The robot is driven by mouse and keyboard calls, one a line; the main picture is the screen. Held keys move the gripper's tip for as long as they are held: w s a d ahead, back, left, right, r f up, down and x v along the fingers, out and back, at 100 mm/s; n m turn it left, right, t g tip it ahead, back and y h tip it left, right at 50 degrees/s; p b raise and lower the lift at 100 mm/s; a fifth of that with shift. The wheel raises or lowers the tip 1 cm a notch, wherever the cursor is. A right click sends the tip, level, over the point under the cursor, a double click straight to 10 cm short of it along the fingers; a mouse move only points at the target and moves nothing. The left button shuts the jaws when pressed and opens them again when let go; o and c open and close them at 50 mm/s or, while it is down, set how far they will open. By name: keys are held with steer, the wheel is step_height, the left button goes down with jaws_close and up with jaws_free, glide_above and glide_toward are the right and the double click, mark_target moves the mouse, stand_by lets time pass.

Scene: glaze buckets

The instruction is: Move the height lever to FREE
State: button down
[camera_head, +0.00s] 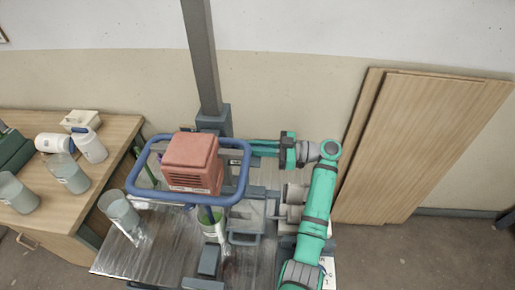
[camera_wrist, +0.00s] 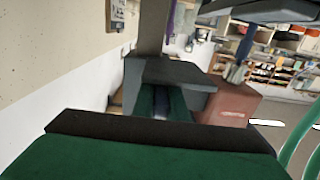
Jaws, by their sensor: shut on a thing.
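The mixer stand has a grey column (camera_head: 202,60) with a grey carriage block (camera_head: 214,118) and a red motor box (camera_head: 193,163) framed by a blue rail. My gripper (camera_head: 252,147) reaches in from the right, its fingers beside the carriage and partly behind the blue rail. In the wrist view, my green fingertips (camera_wrist: 161,103) are closed around a small blue-grey piece (camera_wrist: 160,106) under the carriage block, apparently the height lever. Most of the lever is hidden by the fingers and block. No FREE marking is readable, so its setting cannot be told.
The blue rail (camera_head: 240,180) is close to my fingers. A wooden table (camera_head: 100,125) with jars is at left. Wooden boards (camera_head: 425,140) lean on the wall at right.

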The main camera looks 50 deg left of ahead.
steer(key=shift+s+a+f, duration=0.1)
steer(key=shift+s+a, duration=0.2)
steer(key=c, duration=1.8)
jaws_free()
steer(key=shift+a, duration=0.1)
steer(key=shift+o, duration=0.2)
steer(key=v, duration=1.1)
